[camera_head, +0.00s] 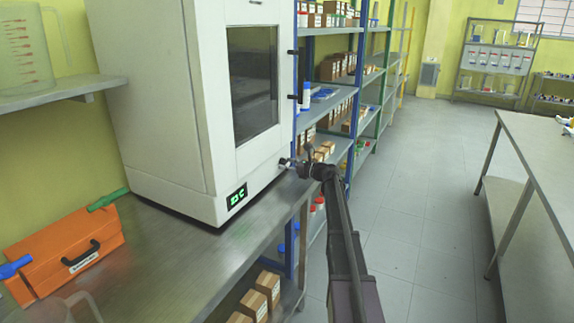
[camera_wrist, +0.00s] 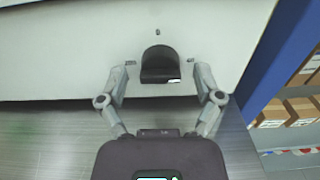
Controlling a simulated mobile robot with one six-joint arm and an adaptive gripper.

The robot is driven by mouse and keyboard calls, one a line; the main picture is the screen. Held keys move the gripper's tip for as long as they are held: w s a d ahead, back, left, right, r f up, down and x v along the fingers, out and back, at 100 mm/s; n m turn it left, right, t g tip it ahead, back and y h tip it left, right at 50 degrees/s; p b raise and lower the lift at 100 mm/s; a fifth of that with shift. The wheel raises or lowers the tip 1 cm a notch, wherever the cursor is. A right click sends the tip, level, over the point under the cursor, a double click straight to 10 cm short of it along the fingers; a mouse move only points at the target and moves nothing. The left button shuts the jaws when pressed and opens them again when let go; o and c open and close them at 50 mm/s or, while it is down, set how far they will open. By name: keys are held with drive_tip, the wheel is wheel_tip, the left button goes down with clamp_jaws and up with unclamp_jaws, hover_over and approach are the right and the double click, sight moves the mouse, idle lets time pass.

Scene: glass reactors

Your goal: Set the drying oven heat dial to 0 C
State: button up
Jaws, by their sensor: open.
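The drying oven (camera_head: 160,95) is a tall white cabinet with a dark window, standing on a metal bench. A small display (camera_head: 237,196) low on its front shows green characters that end in what looks like C; I cannot read the figure surely. In the wrist view the heat dial (camera_wrist: 160,65) is a black knob on the oven's white front. A small mark sits above it and one at each side. My gripper (camera_wrist: 162,72) is open, with one finger on each side of the dial and gaps between. In the head view my gripper (camera_head: 287,163) is at the oven's lower right front and hides the dial.
An orange case (camera_head: 65,255) and the bare bench top (camera_head: 165,265) are left of and before the oven. Shelves with boxes (camera_head: 325,100) stand right beside the oven. The floor (camera_head: 420,200) is clear up to another table (camera_head: 545,160) on the right.

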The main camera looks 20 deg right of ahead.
drive_tip(key=c, duration=1.2)
drive_tip(key=shift+o, duration=0.2)
drive_tip(key=shift+n, duration=0.5)
drive_tip(key=n, duration=0.3)
drive_tip(key=shift+w+n, duration=0.1)
drive_tip(key=shift+n, duration=0.2)
drive_tip(key=n, duration=0.4)
drive_tip(key=shift+r, duration=0.1)
drive_tip(key=n, duration=0.5)
drive_tip(key=shift+w, duration=0.1)
drive_tip(key=n, duration=0.4)
drive_tip(key=shift+d+r, duration=0.1)
drive_tip(key=shift+n, duration=0.3)
